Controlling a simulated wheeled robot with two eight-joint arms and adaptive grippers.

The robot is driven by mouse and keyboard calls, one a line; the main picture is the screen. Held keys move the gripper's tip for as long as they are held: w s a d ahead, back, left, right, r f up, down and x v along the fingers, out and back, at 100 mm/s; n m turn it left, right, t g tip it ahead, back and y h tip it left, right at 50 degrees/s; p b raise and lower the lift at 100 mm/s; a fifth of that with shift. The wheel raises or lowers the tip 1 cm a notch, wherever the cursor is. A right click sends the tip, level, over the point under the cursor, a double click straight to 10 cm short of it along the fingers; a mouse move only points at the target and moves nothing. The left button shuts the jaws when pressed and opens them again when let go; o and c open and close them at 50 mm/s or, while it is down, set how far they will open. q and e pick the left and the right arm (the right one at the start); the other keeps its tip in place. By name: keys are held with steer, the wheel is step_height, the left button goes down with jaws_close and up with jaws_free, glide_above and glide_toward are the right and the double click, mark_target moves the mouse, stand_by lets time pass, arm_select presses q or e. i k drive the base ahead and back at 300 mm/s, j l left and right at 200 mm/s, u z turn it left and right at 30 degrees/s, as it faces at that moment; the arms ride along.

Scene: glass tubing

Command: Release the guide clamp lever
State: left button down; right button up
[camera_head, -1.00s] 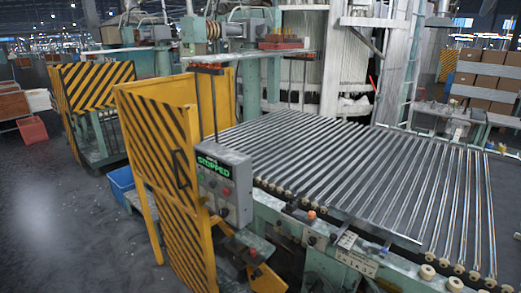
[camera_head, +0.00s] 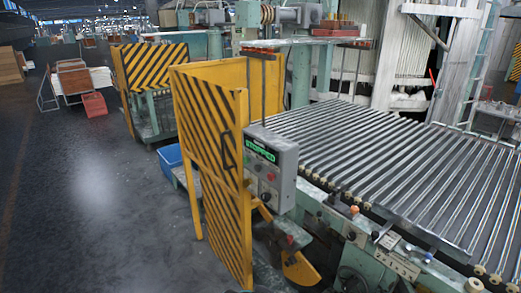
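I cannot tell for certain which part is the guide clamp lever. An orange knob (camera_head: 354,210) sits on the near edge of the green machine frame, left of the label plate (camera_head: 391,263). A red knob (camera_head: 290,239) shows lower down, below the control box (camera_head: 270,168), whose green display reads STOPPED. Glass tubes (camera_head: 400,160) lie side by side across the machine bed. Neither of my grippers is in view.
A yellow guard with black stripes (camera_head: 207,115) stands left of the control box. A red bin (camera_head: 94,104) stands farther back. The dark floor (camera_head: 90,200) at the left is clear.

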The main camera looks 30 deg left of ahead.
mark_target(408, 250)
steer(key=i+u, duration=0.3)
steer(key=i, duration=0.55)
